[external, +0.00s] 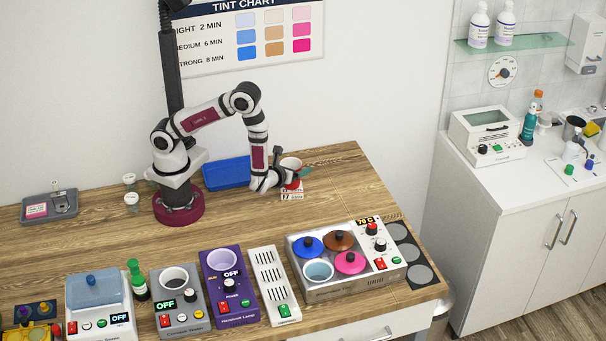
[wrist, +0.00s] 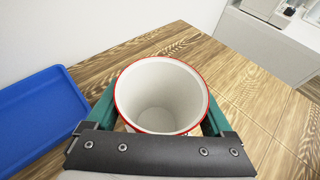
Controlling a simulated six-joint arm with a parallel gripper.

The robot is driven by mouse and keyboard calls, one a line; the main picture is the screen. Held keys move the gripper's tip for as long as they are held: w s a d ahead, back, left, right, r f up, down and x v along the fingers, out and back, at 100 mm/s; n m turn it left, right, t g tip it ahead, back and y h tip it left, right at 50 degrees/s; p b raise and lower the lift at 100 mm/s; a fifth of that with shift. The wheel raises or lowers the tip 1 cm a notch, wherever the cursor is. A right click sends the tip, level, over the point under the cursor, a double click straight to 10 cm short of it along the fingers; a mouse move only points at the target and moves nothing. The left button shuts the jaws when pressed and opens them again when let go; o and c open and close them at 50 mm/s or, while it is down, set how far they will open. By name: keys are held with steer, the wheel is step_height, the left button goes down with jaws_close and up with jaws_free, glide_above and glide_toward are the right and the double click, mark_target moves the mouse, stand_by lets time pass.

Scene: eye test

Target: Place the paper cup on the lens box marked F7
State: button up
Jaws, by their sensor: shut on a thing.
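The paper cup (external: 291,163) is white with a red rim and stands upright between the teal fingers of my gripper (external: 300,174). In the wrist view my gripper (wrist: 160,115) is shut on the cup (wrist: 155,90), one finger on each side, and the cup looks empty inside. The small white lens box (external: 292,195) with a dark mark, which looks like F7, is directly below the cup in the external view. I cannot tell whether the cup's base touches the box. In the wrist view the cup and gripper hide the box.
A blue tray (external: 226,173) lies left of my gripper; it also shows in the wrist view (wrist: 38,120). Several devices, including a steel unit with coloured lids (external: 345,262), line the front edge. The wooden table (external: 345,180) is clear to the right of the box.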

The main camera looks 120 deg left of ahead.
steer(key=o, duration=1)
steer(key=shift+o, duration=0.2)
steer(key=shift+r, duration=0.15)
steer(key=v, duration=1.2)
steer(key=s+d+r+n+g+h, duration=0.2)
steer(key=s+r+n+g+h, duration=0.1)
steer(key=s+r+n, duration=0.45)
steer(key=s+d+r+n+t+h, duration=0.2)
steer(key=s+d+r+n+h, duration=0.2)
steer(key=s+d+h, duration=0.3)
steer(key=d+n+h, duration=0.1)
steer(key=d, duration=0.3)
steer(key=shift+s+t+h, duration=0.15)
steer(key=shift+t+h, duration=0.15)
steer(key=shift+t, duration=0.1)
